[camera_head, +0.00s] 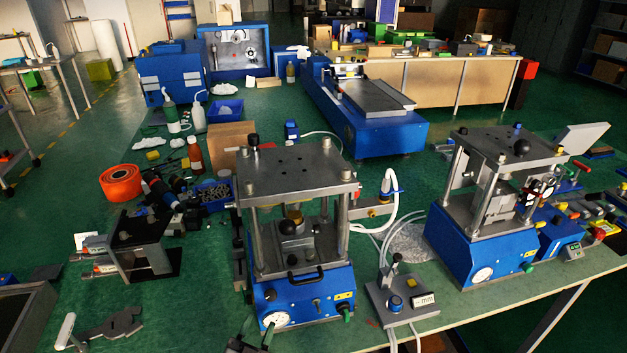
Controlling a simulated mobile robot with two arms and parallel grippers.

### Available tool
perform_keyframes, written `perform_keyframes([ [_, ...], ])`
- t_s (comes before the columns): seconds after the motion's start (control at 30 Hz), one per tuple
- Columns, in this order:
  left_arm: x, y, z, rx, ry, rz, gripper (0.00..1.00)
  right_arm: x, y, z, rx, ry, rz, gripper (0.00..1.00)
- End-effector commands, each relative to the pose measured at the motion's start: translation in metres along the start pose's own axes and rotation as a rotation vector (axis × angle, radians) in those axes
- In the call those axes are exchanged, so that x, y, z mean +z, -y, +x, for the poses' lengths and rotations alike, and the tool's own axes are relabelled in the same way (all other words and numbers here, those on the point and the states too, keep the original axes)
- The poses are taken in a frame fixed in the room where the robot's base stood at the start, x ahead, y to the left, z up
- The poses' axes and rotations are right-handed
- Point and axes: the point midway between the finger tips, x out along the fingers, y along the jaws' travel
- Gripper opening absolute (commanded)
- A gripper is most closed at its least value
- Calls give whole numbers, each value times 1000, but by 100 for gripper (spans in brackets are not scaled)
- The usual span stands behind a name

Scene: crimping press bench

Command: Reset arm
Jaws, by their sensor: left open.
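My left gripper (254,338) shows only in part at the bottom edge, as dark fingers in front of the central press. It is open, and I see nothing between its fingers. Most of it and its arm are cut off by the frame. The central press (296,172) has a grey top plate on posts above a blue base (305,298) with a round gauge. The fingers appear close to the gauge side of this base; I cannot tell whether they touch it. My right gripper is not in view.
A second blue press (480,250) stands at the right. A small grey control box (402,297) with hoses sits between the presses. A dark stand (145,248) and a grey tool (112,326) lie at the left. The green bench top (195,305) is clear between them and the central press.

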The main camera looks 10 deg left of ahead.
Motion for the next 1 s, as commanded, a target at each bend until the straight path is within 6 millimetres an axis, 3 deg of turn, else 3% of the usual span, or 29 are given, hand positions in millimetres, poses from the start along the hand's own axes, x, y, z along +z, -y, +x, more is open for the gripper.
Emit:
perform_keyframes([
  [0.27, -10, -24, -4, 131, 125, -79, 42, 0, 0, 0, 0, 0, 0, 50],
  [0.53, -30, -50, -39, 361, 501, -195, 42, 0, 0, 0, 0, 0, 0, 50],
  [0.67, -39, -45, -68, 412, 723, -224, 42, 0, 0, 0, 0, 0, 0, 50],
  [0.8, -51, -30, -106, 414, 967, -248, 42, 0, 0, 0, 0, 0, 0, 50],
  [1.0, -66, -7, -147, 369, 1211, -265, 42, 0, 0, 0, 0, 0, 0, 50],
])
